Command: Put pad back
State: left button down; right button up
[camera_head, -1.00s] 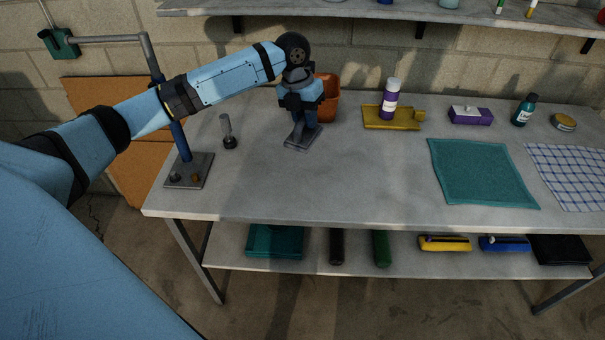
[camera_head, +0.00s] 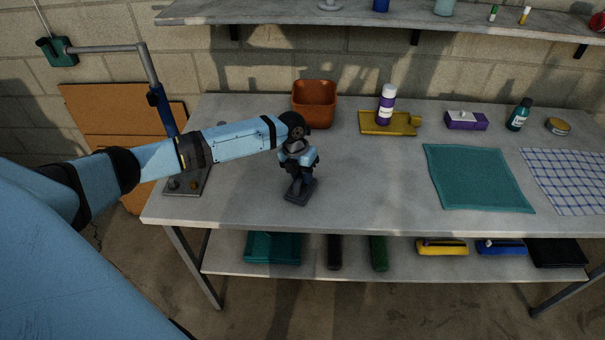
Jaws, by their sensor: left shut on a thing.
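My left gripper (camera_head: 299,180) points down over the left front part of the grey table. It is shut on a small dark grey rectangular piece, which looks like the pad (camera_head: 300,194). The pad's near end shows below the fingers; the rest is hidden by the gripper. I cannot tell whether the pad touches the tabletop or is just above it. My right gripper is not in view.
An orange pot (camera_head: 314,104) stands behind the gripper. A lamp base (camera_head: 188,181) stands left. The front middle is clear.

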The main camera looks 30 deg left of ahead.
pick_arm(q)
jog(key=shift+f, duration=0.15)
jog(key=c, duration=1)
grip_release()
